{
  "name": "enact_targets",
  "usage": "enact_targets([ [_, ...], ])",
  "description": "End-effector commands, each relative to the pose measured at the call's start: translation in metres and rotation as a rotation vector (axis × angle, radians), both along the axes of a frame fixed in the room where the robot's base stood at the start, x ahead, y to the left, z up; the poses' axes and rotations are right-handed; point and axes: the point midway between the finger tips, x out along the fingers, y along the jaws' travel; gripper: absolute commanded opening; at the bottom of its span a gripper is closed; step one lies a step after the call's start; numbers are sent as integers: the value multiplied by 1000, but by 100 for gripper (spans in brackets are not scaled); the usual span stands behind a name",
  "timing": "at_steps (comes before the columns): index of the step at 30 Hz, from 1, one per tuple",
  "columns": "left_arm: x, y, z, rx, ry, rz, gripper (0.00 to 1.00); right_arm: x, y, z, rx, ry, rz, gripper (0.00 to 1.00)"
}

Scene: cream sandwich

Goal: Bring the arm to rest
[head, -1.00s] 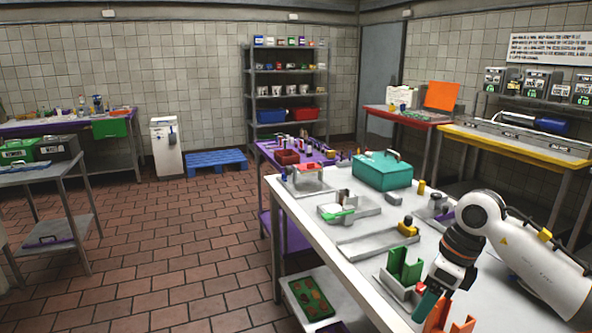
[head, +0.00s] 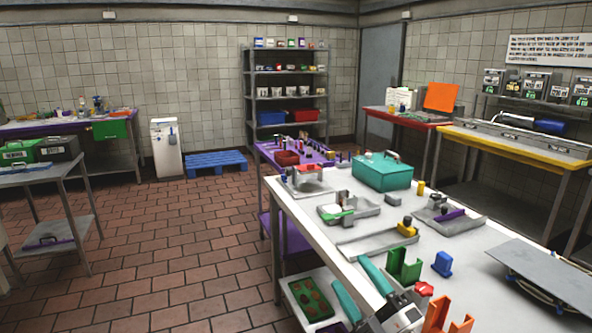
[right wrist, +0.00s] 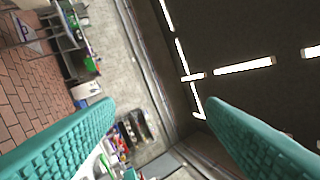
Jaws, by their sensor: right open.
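My right gripper (head: 349,270) is at the bottom of the head view, by the near edge of the white table (head: 312,230). Its two teal fingers point up and are spread apart with nothing between them. In the right wrist view the same gripper (right wrist: 160,104) shows its fingers wide apart, with the room's wall and dark ceiling in the gap. Most of my right arm is out of the head view. My left gripper is not in view.
A green holder (head: 404,266), a blue block (head: 442,264) and an orange holder (head: 447,321) stand right of my right gripper. Trays and a teal box (head: 382,175) sit farther back. A grey plate (head: 548,272) lies at the right. Open tiled floor (head: 170,245) is left.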

Motion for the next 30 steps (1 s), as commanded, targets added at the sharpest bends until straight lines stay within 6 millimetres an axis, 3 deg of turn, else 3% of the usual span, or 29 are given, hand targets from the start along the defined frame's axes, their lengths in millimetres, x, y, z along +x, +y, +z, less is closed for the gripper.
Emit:
enact_targets([
  [5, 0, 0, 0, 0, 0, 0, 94, -12, -63, -87, 325, 481, -265, 64],
  [9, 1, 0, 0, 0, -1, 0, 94, -58, -96, -172, 514, 890, -463, 64],
  [12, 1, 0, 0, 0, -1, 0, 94, -101, -107, -218, 598, 1137, -571, 64],
  [18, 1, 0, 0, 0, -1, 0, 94, -178, -111, -269, 678, 1486, -711, 64],
  [26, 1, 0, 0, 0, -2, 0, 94, -265, -106, -297, 716, 1830, -834, 64],
  [30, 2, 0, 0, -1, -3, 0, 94, -251, -104, -334, 706, 1833, -838, 64],
])
